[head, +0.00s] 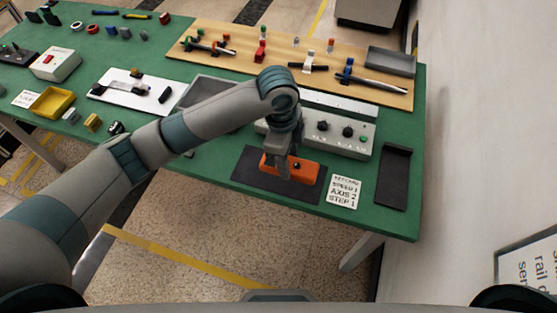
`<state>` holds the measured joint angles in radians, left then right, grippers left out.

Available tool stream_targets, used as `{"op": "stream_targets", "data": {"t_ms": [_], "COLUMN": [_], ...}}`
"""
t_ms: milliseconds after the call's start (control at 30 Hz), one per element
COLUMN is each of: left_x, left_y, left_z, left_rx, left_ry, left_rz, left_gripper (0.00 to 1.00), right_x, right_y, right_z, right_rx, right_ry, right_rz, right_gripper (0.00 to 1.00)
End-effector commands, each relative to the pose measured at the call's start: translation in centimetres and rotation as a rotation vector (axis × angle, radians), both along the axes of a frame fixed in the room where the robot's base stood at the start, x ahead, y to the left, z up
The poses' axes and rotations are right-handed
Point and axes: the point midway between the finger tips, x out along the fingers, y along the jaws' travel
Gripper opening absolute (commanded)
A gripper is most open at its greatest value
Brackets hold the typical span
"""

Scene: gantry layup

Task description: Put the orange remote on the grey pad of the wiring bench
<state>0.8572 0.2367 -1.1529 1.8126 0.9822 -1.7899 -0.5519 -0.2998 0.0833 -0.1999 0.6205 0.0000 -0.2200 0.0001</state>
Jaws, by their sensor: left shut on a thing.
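The orange remote (304,171) is at the front of the green wiring bench (225,165). It lies over a dark grey pad (250,181), and I cannot tell whether it touches the pad or hangs just above it. My left gripper (284,174) points down and is shut on the remote, covering part of its left half. A dark round button shows on the remote's top. My right gripper is not in view.
A grey control box (345,137) with knobs stands just behind the pad. A white note card (343,191) and a dark tray (394,178) lie to the right. A wooden board (265,60) with tools lies at the back. A wall is on the right.

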Motion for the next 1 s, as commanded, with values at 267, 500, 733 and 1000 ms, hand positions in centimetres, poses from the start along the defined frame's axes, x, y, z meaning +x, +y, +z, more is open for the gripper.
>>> {"op": "stream_targets", "data": {"t_ms": [267, 500, 733, 1000], "left_x": [2.4, 2.6, 2.6, 2.5], "left_y": [2.3, 2.4, 2.4, 2.5], "left_z": [-1.9, -2.1, -2.5, -5.4], "left_rx": [-0.001, -0.002, -0.001, 0.0], "left_ry": [0.001, 0.0, 0.0, 0.001], "left_rz": [0.002, -0.001, 0.0, 0.001], "left_gripper": [0.15, 0.15, 0.15, 0.15], "right_x": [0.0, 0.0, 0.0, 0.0], "right_y": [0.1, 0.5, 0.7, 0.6], "right_z": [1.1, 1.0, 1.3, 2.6], "right_rx": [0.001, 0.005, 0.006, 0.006], "right_ry": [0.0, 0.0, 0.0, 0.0], "right_rz": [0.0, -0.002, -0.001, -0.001], "right_gripper": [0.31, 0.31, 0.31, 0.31]}}
